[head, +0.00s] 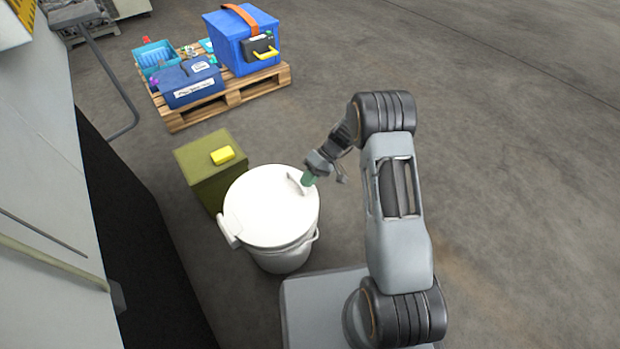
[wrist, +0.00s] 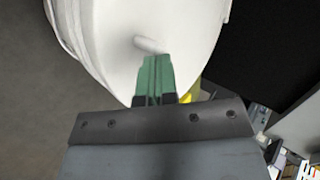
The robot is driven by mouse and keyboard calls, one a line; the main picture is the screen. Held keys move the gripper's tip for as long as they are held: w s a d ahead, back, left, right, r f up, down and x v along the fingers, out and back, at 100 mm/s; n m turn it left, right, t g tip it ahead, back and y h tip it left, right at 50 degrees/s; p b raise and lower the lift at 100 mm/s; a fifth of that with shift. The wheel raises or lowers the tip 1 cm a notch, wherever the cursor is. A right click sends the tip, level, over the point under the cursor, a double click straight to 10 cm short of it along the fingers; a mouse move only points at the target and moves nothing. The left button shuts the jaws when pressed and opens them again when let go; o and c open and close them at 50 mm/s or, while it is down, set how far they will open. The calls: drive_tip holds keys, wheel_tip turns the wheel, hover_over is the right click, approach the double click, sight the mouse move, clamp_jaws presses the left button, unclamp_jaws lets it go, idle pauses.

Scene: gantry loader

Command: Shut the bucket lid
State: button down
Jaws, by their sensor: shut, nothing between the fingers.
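The white bucket (head: 280,260) stands on the floor in front of my base. Its round white lid (head: 262,215) lies over the top and looks flat or nearly so; I cannot tell whether it is fully seated. A raised grip sits on the lid near its right edge, and a hinge-like piece shows at the left edge. My gripper (head: 307,181) is at the lid's right edge, beside the grip. In the wrist view my green fingers (wrist: 156,72) are together and empty, with the tips at or very near the grip (wrist: 150,46) on the lid (wrist: 150,20). Contact is unclear.
An olive box (head: 210,170) with a yellow block (head: 222,155) on top stands just behind the bucket. A wooden pallet (head: 240,92) with blue boxes is farther back. A grey machine wall (head: 40,150) runs along the left. The floor to the right is clear.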

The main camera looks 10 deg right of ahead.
drive_tip(key=shift+w+d, duration=0.1)
drive_tip(key=shift+d, duration=0.05)
idle(0.3)
drive_tip(key=w+d+r, duration=0.3)
drive_tip(key=w+d, duration=0.1)
drive_tip(key=d, duration=0.4)
drive_tip(key=s+r+m+t+h+p, duration=0.1)
drive_tip(key=s+r+h+p, duration=0.15)
drive_tip(key=r+p, duration=1)
drive_tip(key=s+r+m+t+h+p, duration=0.15)
drive_tip(key=s+r+p, duration=0.35)
drive_tip(key=r, duration=1.5)
drive_tip(key=s+r+m+t+h+p, duration=0.1)
drive_tip(key=s+r+t+p, duration=0.1)
drive_tip(key=s+r+p, duration=0.2)
drive_tip(key=s+r+m+t+h+p, duration=0.1)
drive_tip(key=s+r+h+p, duration=0.1)
drive_tip(key=s+r+p, duration=0.3)
drive_tip(key=s+d+r+m+t+h+p, duration=0.1)
drive_tip(key=s+r+p, duration=0.3)
drive_tip(key=r+p, duration=0.5)
wheel_tip(320, 180, up, 6)
drive_tip(key=shift+s+r+t+p, duration=0.1)
drive_tip(key=shift+s+t+p, duration=0.25)
drive_tip(key=shift+t, duration=0.5)
drive_tip(key=shift+d, duration=0.1)
